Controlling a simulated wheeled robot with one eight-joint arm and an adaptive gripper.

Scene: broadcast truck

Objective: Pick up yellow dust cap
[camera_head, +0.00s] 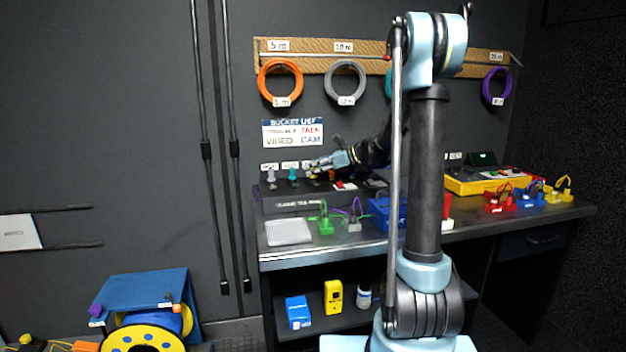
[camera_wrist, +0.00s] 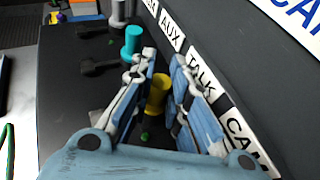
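The yellow dust cap (camera_wrist: 157,92) is a small upright cylinder in the wrist view, on the dark panel close to the row of labels. My gripper (camera_wrist: 164,54) is over it with its two blue fingers apart, one on each side of the cap. I see no clear contact, and the fingers partly hide the cap's surroundings. In the head view my gripper (camera_head: 318,166) is at the back of the bench, over the panel; the cap is too small there to make out surely.
A teal cap (camera_wrist: 131,41) stands close beyond the left finger, with a grey one (camera_wrist: 118,12) farther on. The wall with white labels (camera_wrist: 203,75) runs close along the right finger. A green connector (camera_head: 325,220) and blue box (camera_head: 386,213) stand on the bench front.

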